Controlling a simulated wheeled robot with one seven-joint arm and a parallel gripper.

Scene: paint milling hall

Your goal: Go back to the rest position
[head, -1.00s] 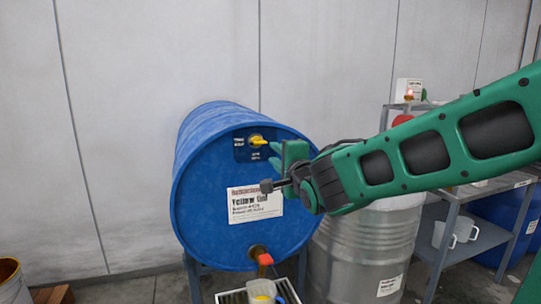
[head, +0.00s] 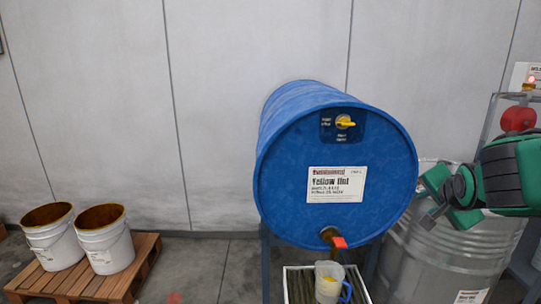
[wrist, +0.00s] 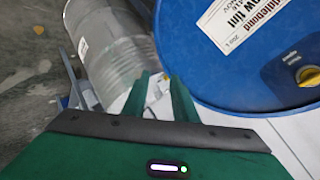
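My gripper (head: 432,197) is at the right of the head view, in front of the steel drum and to the right of the blue drum. In the wrist view its two green fingers (wrist: 160,82) stand apart with nothing between them. The blue drum (head: 290,165) labelled "Yellow tint" lies on its side on a stand, with a yellow valve handle (head: 345,122) near its top and a tap with a red handle (head: 339,242) at its bottom. My gripper touches none of these.
A clear jug with a blue handle (head: 328,283) stands on a grated tray (head: 300,290) under the tap. A steel drum (head: 450,255) stands at the right. Two white buckets (head: 108,248) stand on a wooden pallet (head: 140,265) at the left. Floor between pallet and stand is clear.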

